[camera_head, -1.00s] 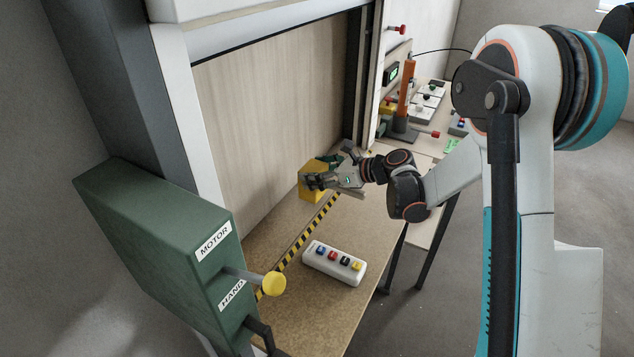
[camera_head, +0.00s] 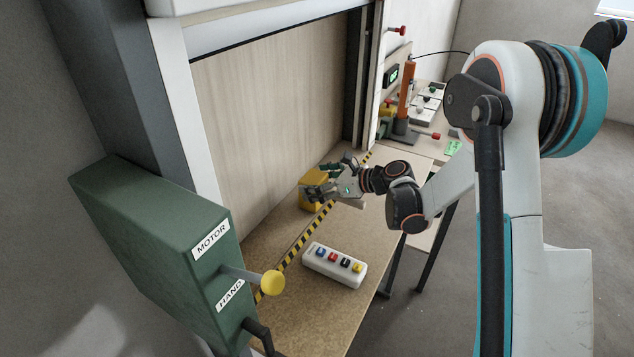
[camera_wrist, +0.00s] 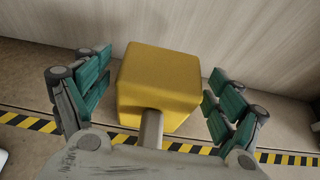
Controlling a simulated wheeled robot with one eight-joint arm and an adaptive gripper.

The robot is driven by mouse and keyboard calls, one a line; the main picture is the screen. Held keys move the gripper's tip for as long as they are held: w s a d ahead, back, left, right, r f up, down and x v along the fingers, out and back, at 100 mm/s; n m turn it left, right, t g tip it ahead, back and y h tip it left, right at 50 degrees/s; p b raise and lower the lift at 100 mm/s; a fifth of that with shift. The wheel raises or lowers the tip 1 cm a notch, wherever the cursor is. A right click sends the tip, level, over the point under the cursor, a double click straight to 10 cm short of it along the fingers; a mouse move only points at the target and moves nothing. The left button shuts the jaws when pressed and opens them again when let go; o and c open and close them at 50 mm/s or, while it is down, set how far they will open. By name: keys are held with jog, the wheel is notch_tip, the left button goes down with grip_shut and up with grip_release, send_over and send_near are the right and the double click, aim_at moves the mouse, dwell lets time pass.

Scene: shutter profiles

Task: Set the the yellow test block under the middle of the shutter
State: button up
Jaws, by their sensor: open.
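The yellow test block (camera_head: 313,187) stands on the wooden sill behind the black and yellow striped line (camera_head: 310,229), under the raised shutter (camera_head: 265,32). In the wrist view the block (camera_wrist: 160,83) sits between my gripper's fingers (camera_wrist: 152,92), with a gap on both sides. A short grey stub on its near side points toward my palm. My gripper (camera_head: 326,181) is open around the block in the head view and hides part of it. Whether the block touches the wooden panel behind it cannot be told.
A green box (camera_head: 160,250) with MOTOR and HAND labels and a yellow-knobbed lever (camera_head: 273,282) stands at the left. A white button box (camera_head: 335,264) lies on the board in front. An orange upright tool (camera_head: 405,95) stands on the far bench.

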jog(key=shift+d+r, duration=0.1)
jog(key=shift+r, duration=0.15)
jog(key=p+v, duration=0.2)
jog(key=v, duration=1)
jog(key=shift+p, duration=0.4)
jog(key=shift+s+a+r+n, duration=0.2)
jog(key=shift+s+r+n, duration=0.05)
jog(key=shift+r+n, duration=0.05)
jog(key=s+r+n+g+h, duration=0.1)
jog(key=s+r+n+h, duration=0.4)
jog(key=s+r+n, duration=0.45)
jog(key=s+d+n+h, duration=0.2)
jog(key=s+n+h, duration=0.1)
jog(key=s+n, duration=0.4)
jog(key=s+d+n+h, duration=0.3)
jog(key=s+n, duration=0.4)
jog(key=s, duration=0.6)
jog(key=shift+s+d+t, duration=0.25)
jog(key=shift+s+t, duration=0.05)
jog(key=shift+t, duration=0.1)
jog(key=shift+n, duration=0.25)
